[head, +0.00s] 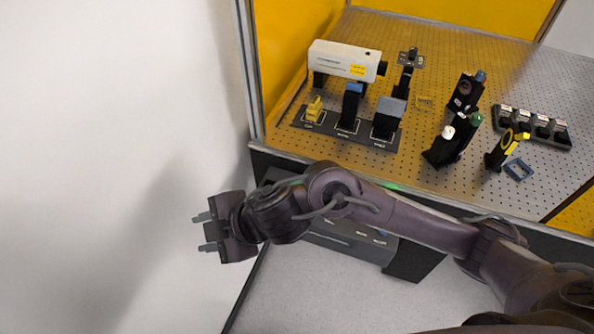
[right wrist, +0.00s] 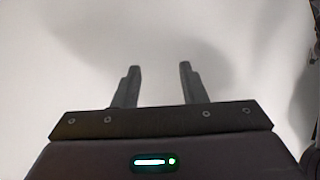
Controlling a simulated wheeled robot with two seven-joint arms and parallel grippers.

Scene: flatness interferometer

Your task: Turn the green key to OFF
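I cannot make out the green key for certain. A grey control box (head: 345,246) with small labels is fixed under the bench's front edge, and my right arm crosses in front of it and hides much of it. A small green glow (head: 391,186) shows just above the arm at the bench edge; I cannot tell what it is. My right gripper (head: 204,232) is left of the box, in front of the white wall. It also shows in the right wrist view (right wrist: 158,85), fingers apart with nothing between them. My left gripper is not in view.
The perforated bench top (head: 445,65) carries a white instrument (head: 345,59), a dark base plate (head: 352,132) with a yellow piece (head: 314,108), several black posts and a black rack (head: 533,127). A yellow panel (head: 282,50) and grey frame post (head: 247,70) bound its left side. The floor below is clear.

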